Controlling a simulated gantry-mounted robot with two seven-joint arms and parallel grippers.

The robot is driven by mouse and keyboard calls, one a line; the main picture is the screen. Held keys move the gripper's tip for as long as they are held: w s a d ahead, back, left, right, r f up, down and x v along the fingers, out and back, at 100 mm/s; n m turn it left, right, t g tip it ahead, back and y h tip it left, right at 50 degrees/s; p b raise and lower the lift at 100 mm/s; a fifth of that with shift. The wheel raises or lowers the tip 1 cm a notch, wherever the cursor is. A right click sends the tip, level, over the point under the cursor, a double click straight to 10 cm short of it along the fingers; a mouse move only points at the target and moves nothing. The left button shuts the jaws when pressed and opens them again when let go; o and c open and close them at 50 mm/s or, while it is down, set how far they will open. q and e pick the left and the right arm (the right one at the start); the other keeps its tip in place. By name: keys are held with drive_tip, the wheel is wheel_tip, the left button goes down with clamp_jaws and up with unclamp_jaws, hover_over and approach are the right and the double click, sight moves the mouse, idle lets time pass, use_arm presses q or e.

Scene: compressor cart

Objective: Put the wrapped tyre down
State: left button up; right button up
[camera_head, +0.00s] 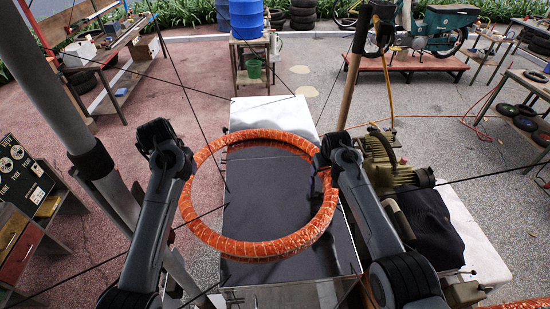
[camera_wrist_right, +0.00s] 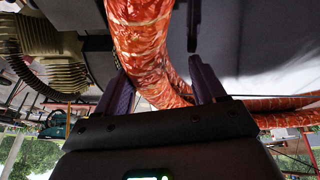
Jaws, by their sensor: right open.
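The wrapped tyre (camera_head: 262,244), a ring in shiny orange wrapping, lies roughly flat over the dark top (camera_head: 270,190) of the bench in front of me. Its left side reaches past the bench's left edge. I cannot tell whether it rests on the top or hangs just above it. My right gripper (camera_head: 322,168) is at the ring's right side. In the right wrist view the wrapped tyre (camera_wrist_right: 150,50) passes between the spread purple fingers of this gripper (camera_wrist_right: 165,85). My left gripper (camera_head: 182,170) is at the ring's left side, its fingers mostly hidden by the wrist.
A greenish compressor (camera_head: 385,165) and a black cloth-like thing (camera_head: 430,222) stand right of the bench top. A wooden post (camera_head: 352,70) rises behind my right arm. A blue barrel (camera_head: 246,18) stands at the back.

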drive_tip(key=v, duration=1.2)
idle(0.3)
